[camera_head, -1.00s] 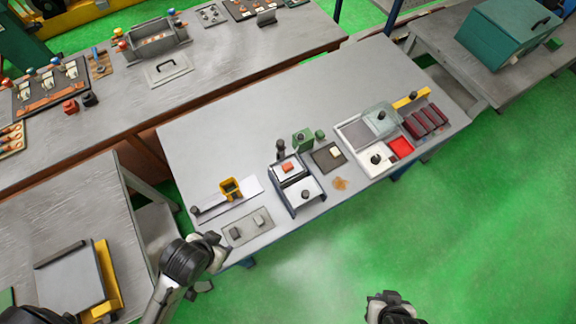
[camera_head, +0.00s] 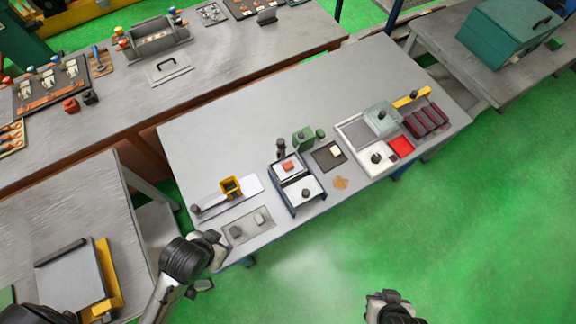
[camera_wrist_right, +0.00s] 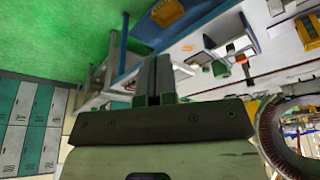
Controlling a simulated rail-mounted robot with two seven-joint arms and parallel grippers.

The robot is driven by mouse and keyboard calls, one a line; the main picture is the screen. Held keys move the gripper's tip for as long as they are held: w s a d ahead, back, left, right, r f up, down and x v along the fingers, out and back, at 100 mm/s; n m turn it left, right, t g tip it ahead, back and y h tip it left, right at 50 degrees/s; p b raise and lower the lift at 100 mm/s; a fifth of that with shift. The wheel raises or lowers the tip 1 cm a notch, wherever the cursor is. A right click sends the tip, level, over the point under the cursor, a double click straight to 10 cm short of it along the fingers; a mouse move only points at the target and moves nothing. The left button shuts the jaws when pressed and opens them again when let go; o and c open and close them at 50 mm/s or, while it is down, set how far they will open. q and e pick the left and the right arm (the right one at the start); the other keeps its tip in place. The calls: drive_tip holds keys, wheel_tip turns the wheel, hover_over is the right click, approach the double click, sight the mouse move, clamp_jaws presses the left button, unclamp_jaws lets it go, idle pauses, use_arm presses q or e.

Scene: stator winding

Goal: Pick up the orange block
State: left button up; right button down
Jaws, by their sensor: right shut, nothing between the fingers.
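The orange block (camera_head: 287,166) is small and sits on the upper plate of a blue-framed stand (camera_head: 298,184) near the front edge of the middle table. My right gripper (camera_head: 386,299) is over the green floor in front of the table, well apart from the block. In the right wrist view its two fingers (camera_wrist_right: 153,80) are together with nothing between them. A small orange patch shows there too, but I cannot tell if it is the block. My left gripper (camera_head: 213,243) is by the table's front left edge, and its fingers are not clear.
A grey plate (camera_head: 247,228) with two small grey blocks and a yellow piece (camera_head: 230,187) lie left of the stand. A green part (camera_head: 303,139) stands behind it. To the right are a dark tray (camera_head: 328,158) and a red tray (camera_head: 401,146). The table's back is clear.

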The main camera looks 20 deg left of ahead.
idle(0.4)
drive_tip(key=c, duration=1.5)
unclamp_jaws()
drive_tip(key=shift+d, duration=0.15)
drive_tip(key=o, duration=0.5)
drive_tip(key=shift+c, duration=0.2)
